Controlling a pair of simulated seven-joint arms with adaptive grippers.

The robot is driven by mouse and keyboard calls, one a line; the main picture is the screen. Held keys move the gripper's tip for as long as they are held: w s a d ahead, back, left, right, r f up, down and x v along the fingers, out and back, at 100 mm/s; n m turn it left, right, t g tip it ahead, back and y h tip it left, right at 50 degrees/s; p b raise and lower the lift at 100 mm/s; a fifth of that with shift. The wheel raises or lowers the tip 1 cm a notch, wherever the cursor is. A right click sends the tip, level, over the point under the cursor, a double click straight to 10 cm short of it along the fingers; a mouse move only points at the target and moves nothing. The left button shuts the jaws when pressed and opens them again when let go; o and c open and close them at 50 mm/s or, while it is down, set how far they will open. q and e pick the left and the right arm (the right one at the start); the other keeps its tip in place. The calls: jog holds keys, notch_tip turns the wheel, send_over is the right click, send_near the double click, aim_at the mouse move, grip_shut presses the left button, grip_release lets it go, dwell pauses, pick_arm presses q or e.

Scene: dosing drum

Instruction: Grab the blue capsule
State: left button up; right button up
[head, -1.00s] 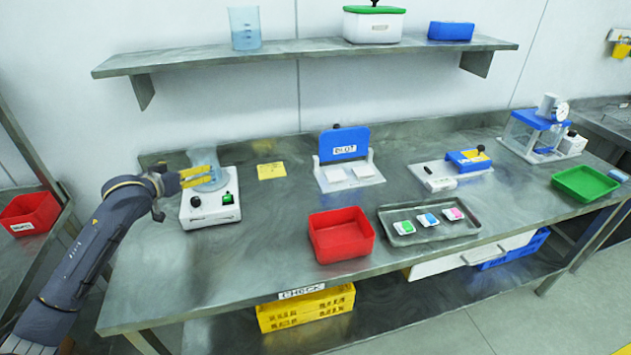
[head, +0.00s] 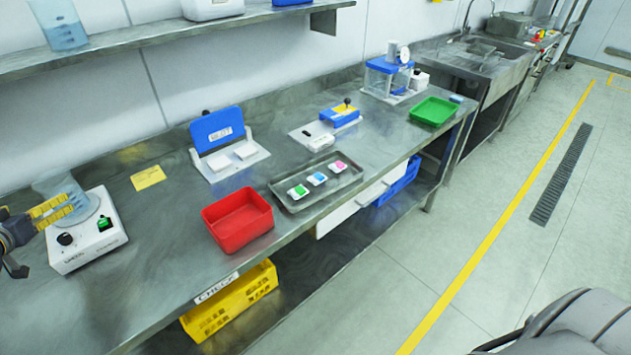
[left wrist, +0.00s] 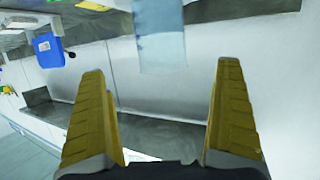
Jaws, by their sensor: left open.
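The blue capsule (head: 316,179) is small and lies in a white holder on the grey tray (head: 343,188), between a green one (head: 298,191) and a pink one (head: 340,167). My left gripper (head: 68,204) has yellow fingers and is at the far left, at the clear beaker (head: 58,186) on the white stirrer, well away from the tray. In the left wrist view its fingers (left wrist: 160,68) are spread apart, with a pale translucent vessel (left wrist: 160,35) beyond the tips. The capsule does not show there. My right gripper is not in view.
A red bin (head: 238,240) stands just left of the tray. The white stirrer (head: 88,238), a blue-lidded device (head: 218,130), a blue-and-white device (head: 341,115) and a green tray (head: 434,111) are also on the bench. A shelf (head: 160,38) hangs above.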

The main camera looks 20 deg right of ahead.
pick_arm(q)
jog(key=c, duration=0.8)
